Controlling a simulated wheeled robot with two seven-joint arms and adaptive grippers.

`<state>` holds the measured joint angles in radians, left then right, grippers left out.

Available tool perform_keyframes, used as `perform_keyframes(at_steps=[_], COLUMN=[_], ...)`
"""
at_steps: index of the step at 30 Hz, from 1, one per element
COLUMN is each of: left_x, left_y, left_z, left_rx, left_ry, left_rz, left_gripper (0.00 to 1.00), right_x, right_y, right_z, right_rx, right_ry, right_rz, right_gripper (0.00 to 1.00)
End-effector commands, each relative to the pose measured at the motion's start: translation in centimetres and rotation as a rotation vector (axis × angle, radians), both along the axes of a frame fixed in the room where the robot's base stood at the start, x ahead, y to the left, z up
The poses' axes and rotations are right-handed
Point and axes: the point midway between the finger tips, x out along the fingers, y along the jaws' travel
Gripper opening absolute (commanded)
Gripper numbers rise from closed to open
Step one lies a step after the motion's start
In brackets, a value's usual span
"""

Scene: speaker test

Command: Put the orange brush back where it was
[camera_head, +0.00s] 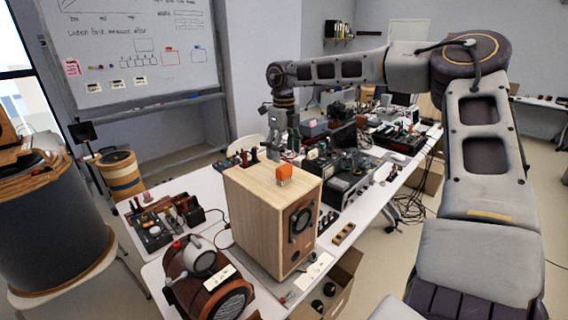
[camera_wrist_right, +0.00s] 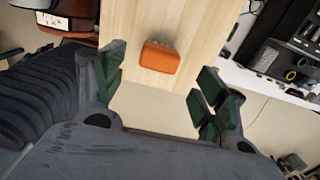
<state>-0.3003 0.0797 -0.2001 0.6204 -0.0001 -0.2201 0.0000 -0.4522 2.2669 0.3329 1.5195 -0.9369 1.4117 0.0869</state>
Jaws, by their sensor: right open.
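The orange brush (camera_head: 284,172) lies on top of a light wooden speaker cabinet (camera_head: 252,187), toward its right side, with its pale bristles showing. In the right wrist view the brush (camera_wrist_right: 159,57) lies on the bare wood, ahead of the fingers and between their lines. My right gripper (camera_head: 276,152) is above the back part of the cabinet top, behind the brush. Its green-padded fingers are apart with nothing between them in the right wrist view (camera_wrist_right: 160,100). The gripper does not touch the brush. My left gripper is not in view.
A red-brown round speaker (camera_head: 207,279) stands in front of the cabinet. A tool tray (camera_head: 165,220) sits left on the white table. Electronics (camera_head: 345,170) crowd the table behind and right. A small wooden block (camera_head: 344,233) lies right of the cabinet.

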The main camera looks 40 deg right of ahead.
Motion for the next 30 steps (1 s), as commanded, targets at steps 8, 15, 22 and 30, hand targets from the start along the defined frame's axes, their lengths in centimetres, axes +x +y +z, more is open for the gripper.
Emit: perform_keyframes(at_steps=[8,15,22,30], left_x=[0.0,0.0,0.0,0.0], left_y=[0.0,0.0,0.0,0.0], left_z=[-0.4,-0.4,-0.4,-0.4], left_rx=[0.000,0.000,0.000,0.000], left_ry=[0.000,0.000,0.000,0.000], left_rz=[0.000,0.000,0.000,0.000], left_gripper=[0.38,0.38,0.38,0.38], right_x=[0.0,0.0,0.0,0.0], right_y=[0.0,0.0,0.0,0.0], right_z=[3.2,3.9,3.9,3.9], right_rx=[0.000,0.001,0.001,0.001], right_ry=[-0.001,0.001,0.001,0.001], right_rz=[-0.001,0.000,0.000,0.000], right_gripper=[0.72,0.72,0.72,0.72])
